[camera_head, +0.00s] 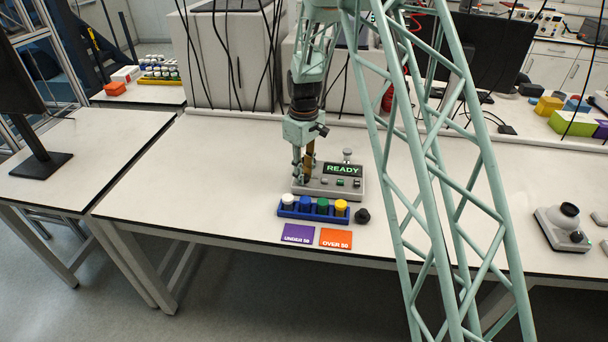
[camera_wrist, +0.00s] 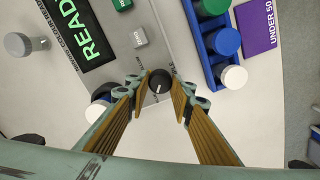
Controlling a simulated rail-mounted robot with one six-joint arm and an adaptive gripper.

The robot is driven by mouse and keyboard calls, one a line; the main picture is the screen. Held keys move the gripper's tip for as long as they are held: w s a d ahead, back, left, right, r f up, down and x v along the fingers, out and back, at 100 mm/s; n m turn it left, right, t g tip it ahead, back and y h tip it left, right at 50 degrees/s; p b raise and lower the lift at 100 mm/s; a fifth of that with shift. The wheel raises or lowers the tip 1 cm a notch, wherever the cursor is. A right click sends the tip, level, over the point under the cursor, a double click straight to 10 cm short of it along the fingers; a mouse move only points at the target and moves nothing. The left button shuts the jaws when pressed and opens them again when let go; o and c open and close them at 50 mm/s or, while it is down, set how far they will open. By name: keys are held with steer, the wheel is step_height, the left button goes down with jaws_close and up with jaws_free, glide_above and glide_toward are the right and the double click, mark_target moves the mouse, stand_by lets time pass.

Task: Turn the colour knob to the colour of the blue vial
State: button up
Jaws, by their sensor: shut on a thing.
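The blue vial (camera_head: 305,203) stands in a blue rack (camera_head: 312,215) between a white-capped vial (camera_head: 288,201) and a green vial (camera_head: 322,206). It also shows in the wrist view (camera_wrist: 222,41). The grey device (camera_head: 325,190) with a green READY display (camera_head: 343,170) stands behind the rack. My gripper (camera_head: 304,179) points down at the device's left end. In the wrist view its fingers (camera_wrist: 159,92) are shut around a small black knob (camera_wrist: 159,80) with a short white mark. The colour markings around the knob cannot be read.
A yellow vial (camera_head: 341,208) is also in the rack. A dark round object (camera_head: 362,216) lies right of it. Purple (camera_head: 298,234) and orange (camera_head: 336,238) cards lie in front. A white-and-dark round object (camera_wrist: 98,107) is near the left finger. The table's left part is clear.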

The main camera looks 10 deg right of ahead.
steer(key=shift+n, duration=0.8)
steer(key=o, duration=0.9)
steer(key=shift+c, duration=0.2)
step_height(320, 180, up, 12)
stand_by(0.3)
